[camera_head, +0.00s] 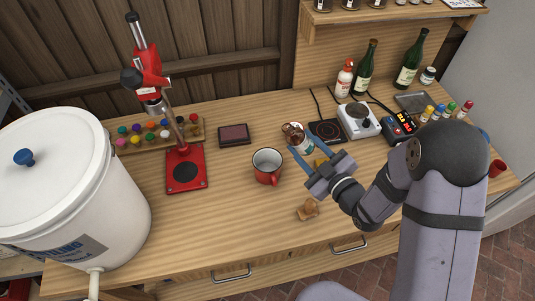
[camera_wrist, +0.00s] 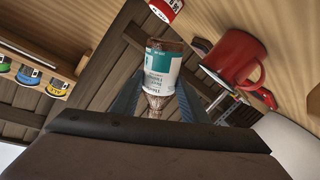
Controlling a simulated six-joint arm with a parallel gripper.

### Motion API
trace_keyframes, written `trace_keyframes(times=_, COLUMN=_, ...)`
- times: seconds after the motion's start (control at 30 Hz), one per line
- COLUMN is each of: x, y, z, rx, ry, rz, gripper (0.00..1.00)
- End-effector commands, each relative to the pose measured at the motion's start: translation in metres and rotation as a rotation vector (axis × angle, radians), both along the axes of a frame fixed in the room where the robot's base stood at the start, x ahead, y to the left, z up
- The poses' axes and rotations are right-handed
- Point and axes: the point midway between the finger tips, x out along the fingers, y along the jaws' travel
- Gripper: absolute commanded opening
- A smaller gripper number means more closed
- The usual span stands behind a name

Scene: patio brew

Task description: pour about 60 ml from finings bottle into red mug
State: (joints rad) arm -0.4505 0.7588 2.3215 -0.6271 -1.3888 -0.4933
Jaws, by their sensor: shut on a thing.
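The finings bottle (camera_head: 302,144) is small and brown with a white and teal label. My gripper (camera_head: 304,149) is shut on it, one blue finger on each side, and holds it above the table just right of the mug. In the head view its brown end leans up and left; its exact tilt is hard to tell. In the wrist view the bottle (camera_wrist: 160,72) sits between the fingers, its label facing the camera. The red mug (camera_head: 267,173) stands upright, apart from the bottle, with a pale inside. It also shows in the wrist view (camera_wrist: 232,57). No stream shows.
A red bench capper (camera_head: 186,180) and a dark flat box (camera_head: 234,135) stand left of the mug. A black pad (camera_head: 327,132) and white hot plate (camera_head: 358,121) lie behind the bottle. A small wooden piece (camera_head: 307,209) lies in front. A white bucket (camera_head: 115,210) fills the left.

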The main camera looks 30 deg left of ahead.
Motion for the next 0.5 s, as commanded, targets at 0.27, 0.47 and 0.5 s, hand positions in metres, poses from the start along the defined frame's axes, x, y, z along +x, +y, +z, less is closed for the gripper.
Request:
trace_keyframes(times=0.27, x=-0.0036, y=0.003, z=-0.001, rx=-0.118, ry=-0.134, rz=0.0, gripper=0.11)
trace_keyframes(times=0.47, x=-0.0015, y=0.0015, z=-0.0038, rx=-0.205, ry=-0.23, rz=-0.002, gripper=0.11)
trace_keyframes(times=0.5, x=-0.0007, y=0.0008, z=-0.0045, rx=-0.223, ry=-0.25, rz=-0.002, gripper=0.11)
